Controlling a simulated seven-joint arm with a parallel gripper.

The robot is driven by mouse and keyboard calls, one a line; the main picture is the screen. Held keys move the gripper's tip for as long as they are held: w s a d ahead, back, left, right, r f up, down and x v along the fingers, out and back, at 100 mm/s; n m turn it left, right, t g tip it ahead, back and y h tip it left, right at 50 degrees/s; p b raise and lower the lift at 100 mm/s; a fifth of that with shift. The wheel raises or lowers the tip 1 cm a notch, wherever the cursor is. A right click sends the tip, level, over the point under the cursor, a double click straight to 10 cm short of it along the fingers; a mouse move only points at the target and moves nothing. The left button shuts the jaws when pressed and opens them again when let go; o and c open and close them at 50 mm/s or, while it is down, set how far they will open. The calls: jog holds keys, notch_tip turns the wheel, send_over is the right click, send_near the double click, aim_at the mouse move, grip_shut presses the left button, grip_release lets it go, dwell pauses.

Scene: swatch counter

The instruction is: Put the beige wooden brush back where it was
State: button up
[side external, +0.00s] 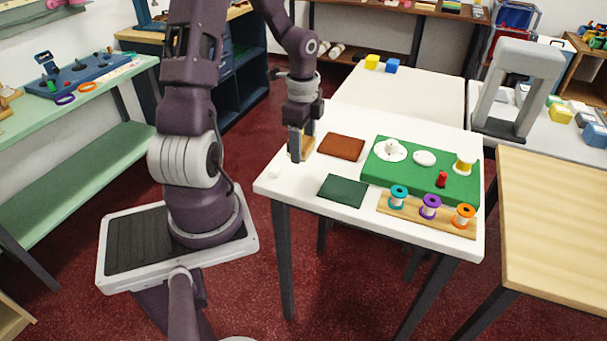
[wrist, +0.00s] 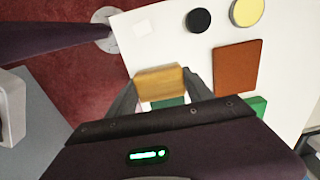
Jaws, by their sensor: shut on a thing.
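The beige wooden brush (wrist: 160,80) is a tan block between the two fingers of my gripper (wrist: 163,88) in the wrist view. My gripper (side external: 300,146) is shut on it. In the side view the brush (side external: 308,143) is partly covered by the fingers, near the left edge of the white table (side external: 345,118). I cannot tell whether its underside touches the table. A brown swatch (side external: 341,147) lies to the right of the gripper, and a dark green swatch (side external: 343,190) lies nearer the camera. The brown swatch also shows in the wrist view (wrist: 237,67).
A small white square (side external: 275,172) lies near the table's left corner. A black disc (wrist: 198,20) and a yellow disc (wrist: 247,11) show in the wrist view. A green board (side external: 400,178) with several items and a wooden strip with spools (side external: 425,215) fill the right side.

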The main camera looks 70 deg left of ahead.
aim_at(303, 178)
notch_tip(303, 178, down, 8)
jog(key=shift+r, duration=0.2)
jog(key=shift+f, duration=0.15)
jog(key=o, duration=1.5)
jog(key=shift+c, duration=0.2)
